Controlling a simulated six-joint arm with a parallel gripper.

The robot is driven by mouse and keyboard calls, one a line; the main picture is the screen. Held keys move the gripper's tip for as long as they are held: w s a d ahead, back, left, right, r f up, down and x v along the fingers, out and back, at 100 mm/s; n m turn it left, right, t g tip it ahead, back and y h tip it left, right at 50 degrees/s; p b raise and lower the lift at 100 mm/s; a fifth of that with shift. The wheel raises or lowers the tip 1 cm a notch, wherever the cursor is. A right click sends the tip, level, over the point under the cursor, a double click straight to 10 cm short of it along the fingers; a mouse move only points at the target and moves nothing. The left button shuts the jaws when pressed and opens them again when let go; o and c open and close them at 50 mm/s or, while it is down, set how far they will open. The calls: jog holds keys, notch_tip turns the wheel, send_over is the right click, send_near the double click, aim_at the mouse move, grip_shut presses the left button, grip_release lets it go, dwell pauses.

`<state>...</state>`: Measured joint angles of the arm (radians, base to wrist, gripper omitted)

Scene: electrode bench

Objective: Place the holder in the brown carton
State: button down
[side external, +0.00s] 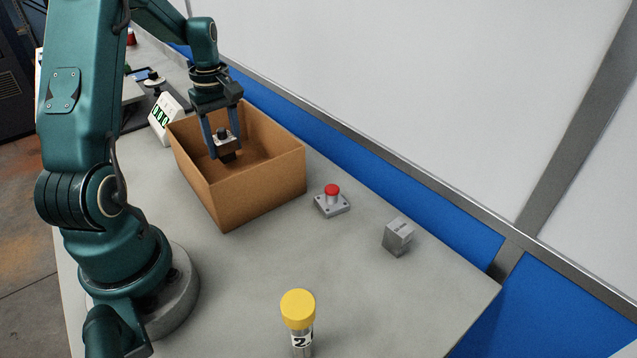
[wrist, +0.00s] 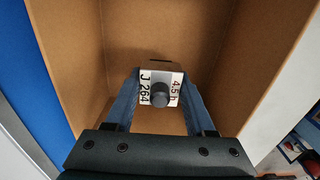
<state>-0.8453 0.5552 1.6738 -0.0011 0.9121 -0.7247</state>
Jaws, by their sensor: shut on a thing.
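The brown carton (side external: 262,178) stands open on the bench, left of the picture's middle in the side view. Its inner walls fill most of the wrist view (wrist: 225,30). My gripper (side external: 222,150) reaches down into the carton's opening, its blue fingers shut on the holder (side external: 226,142). In the wrist view the holder (wrist: 160,82) sits between the two fingertips. It has a dark round knob and white labels reading "J 264" and "4.5 h". I cannot tell whether its underside touches the carton floor.
A red-button box (side external: 332,200) and a small grey block (side external: 398,236) stand right of the carton. A yellow-capped vial (side external: 298,322) stands at the front. A display with green digits (side external: 164,118) is close behind the carton's left side. The bench front is mostly clear.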

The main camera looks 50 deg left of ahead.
jog(key=shift+f, duration=1)
jog(key=shift+f, duration=0.1)
jog(key=shift+c, duration=1.2)
grip_release()
